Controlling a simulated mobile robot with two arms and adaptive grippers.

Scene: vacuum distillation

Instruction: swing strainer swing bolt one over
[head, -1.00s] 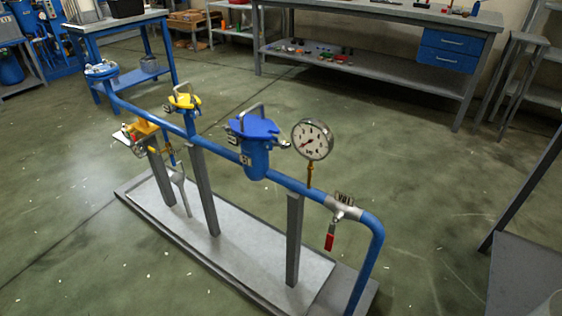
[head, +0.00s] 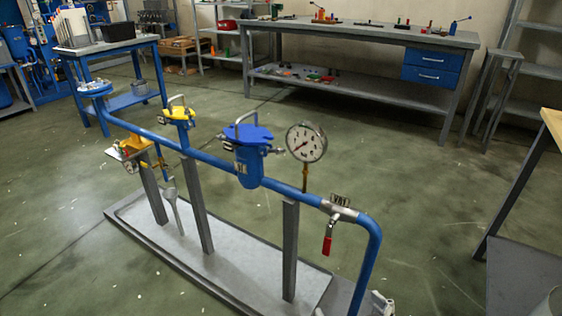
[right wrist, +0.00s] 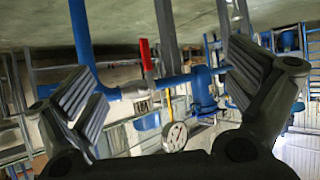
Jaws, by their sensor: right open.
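The blue strainer (head: 249,168) sits upright in the blue pipe line, with a flat blue lid (head: 248,133) and a bail handle on top. A small metal swing bolt (head: 276,151) sticks out at the lid's right side, and similar hardware (head: 228,147) shows at its left. Which is bolt one I cannot tell. In the right wrist view the scene is upside down and the strainer (right wrist: 203,88) shows beyond the fingers. My right gripper (right wrist: 170,90) is open and empty, apart from the strainer; pale tips (head: 380,303) show at the head view's bottom edge. My left gripper is not in view.
A pressure gauge (head: 306,143) and a red-handled valve (head: 328,240) stand right of the strainer on the pipe. A yellow-topped fitting (head: 179,115) is to its left. Posts rise from a grey base plate (head: 240,270). A workbench (head: 370,36) stands behind; open floor lies between.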

